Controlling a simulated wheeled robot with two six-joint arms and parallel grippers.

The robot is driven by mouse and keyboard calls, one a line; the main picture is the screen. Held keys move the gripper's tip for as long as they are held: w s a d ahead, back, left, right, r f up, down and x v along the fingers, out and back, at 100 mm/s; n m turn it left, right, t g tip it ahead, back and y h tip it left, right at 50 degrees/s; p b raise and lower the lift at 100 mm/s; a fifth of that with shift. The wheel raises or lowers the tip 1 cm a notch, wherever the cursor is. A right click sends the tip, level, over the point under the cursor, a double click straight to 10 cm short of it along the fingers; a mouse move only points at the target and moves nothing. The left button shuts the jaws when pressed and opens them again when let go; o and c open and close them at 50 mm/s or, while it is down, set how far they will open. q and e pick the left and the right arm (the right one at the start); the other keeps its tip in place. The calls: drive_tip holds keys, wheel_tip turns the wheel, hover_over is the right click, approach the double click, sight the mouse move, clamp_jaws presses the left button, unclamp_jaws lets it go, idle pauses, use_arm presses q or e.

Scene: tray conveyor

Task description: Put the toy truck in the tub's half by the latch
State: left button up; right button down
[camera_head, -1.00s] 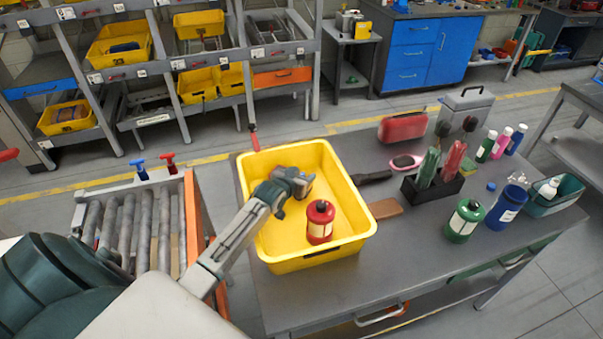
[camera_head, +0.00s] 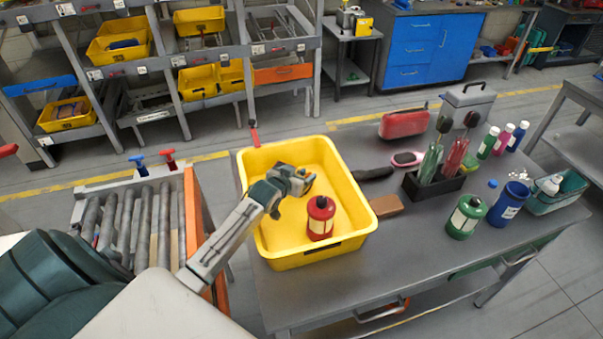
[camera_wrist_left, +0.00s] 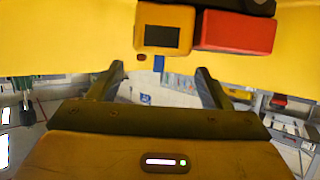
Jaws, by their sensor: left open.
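The yellow tub (camera_head: 356,237) stands on the grey bench with a red canister (camera_head: 320,217) upright inside, towards the near side. My left gripper (camera_head: 308,184) is open over the tub, left of and beyond the canister. In the left wrist view, the open fingers (camera_wrist_left: 160,80) have nothing between them. Ahead of them is a close yellow-and-red blocky thing, which looks like the toy truck (camera_wrist_left: 235,32), with a dark window and a dark part cut off above. I cannot make it out in the head view. A small red handle (camera_head: 254,137) shows behind the tub's far left corner; whether it is the latch is unclear.
A roller conveyor (camera_head: 135,225) with an orange side rail lies left of the tub. A brown block (camera_head: 387,206), a brush (camera_head: 405,158), a black holder (camera_head: 433,187) and a green canister (camera_head: 466,217) stand to the right. The bench's near strip is clear.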

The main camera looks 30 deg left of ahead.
use_arm(q)
drive_tip(key=b+v, duration=0.1)
drive_tip(key=v, duration=0.3)
drive_tip(key=shift+s+r, duration=0.15)
drive_tip(key=shift+s, duration=0.15)
